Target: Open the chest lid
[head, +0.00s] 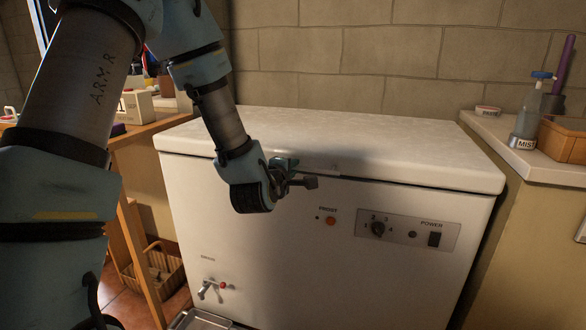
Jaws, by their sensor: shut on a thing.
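A white chest freezer (330,260) stands in front of me against the wall. Its pale lid (390,142) lies flat on top, and a dark seam runs below its front edge. My gripper (298,180) is at the front edge of the lid, left of the middle. It is shut on the lid's handle area, which the jaws and wrist mostly hide. A control panel (408,230) with a dial and a power switch is on the front face at right.
A counter at right holds a spray bottle (527,115) and a brown box (562,141). A wooden table with items (150,125) stands at left, with a basket (155,270) below. A drain tap (208,290) juts from the freezer's lower left.

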